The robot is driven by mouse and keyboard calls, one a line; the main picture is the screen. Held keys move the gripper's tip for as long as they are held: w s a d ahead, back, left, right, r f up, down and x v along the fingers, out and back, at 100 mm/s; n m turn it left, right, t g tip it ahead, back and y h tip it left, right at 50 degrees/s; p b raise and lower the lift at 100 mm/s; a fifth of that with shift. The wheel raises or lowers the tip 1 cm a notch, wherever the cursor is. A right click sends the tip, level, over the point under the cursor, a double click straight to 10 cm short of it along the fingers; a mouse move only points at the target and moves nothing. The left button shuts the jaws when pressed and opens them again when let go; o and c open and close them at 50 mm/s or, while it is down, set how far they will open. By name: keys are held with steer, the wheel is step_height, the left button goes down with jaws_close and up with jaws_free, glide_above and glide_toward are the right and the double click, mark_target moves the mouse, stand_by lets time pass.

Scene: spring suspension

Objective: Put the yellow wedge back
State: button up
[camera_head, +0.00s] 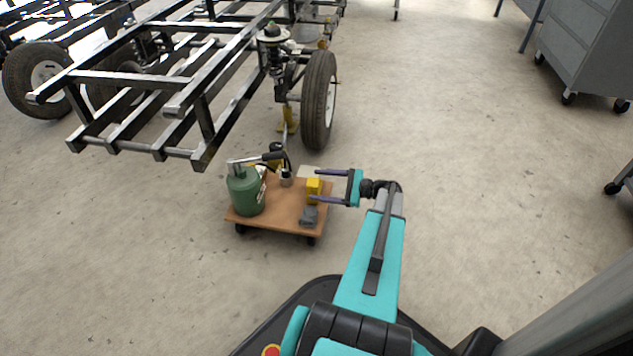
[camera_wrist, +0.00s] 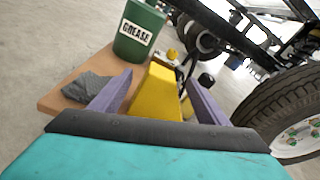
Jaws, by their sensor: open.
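The yellow wedge (camera_head: 313,188) stands on a low wheeled wooden board (camera_head: 275,212), near its right side. My gripper (camera_head: 313,185) reaches in from the right with its two purple fingers spread, one on either side of the wedge. In the wrist view the yellow wedge (camera_wrist: 158,92) lies between the open fingers of my gripper (camera_wrist: 153,92). I cannot tell whether either finger touches it.
A green grease can (camera_head: 246,192) and a grey cloth (camera_head: 309,216) are on the board. A vehicle frame (camera_head: 190,78) with a tyre (camera_head: 319,100) stands behind it. A grey cabinet (camera_head: 590,50) is at the far right.

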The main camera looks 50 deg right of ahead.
steer(key=p+v, duration=0.4)
steer(key=v, duration=0.5)
steer(key=shift+s, duration=0.15)
steer(key=shift+d+r, duration=0.1)
stand_by(0.3)
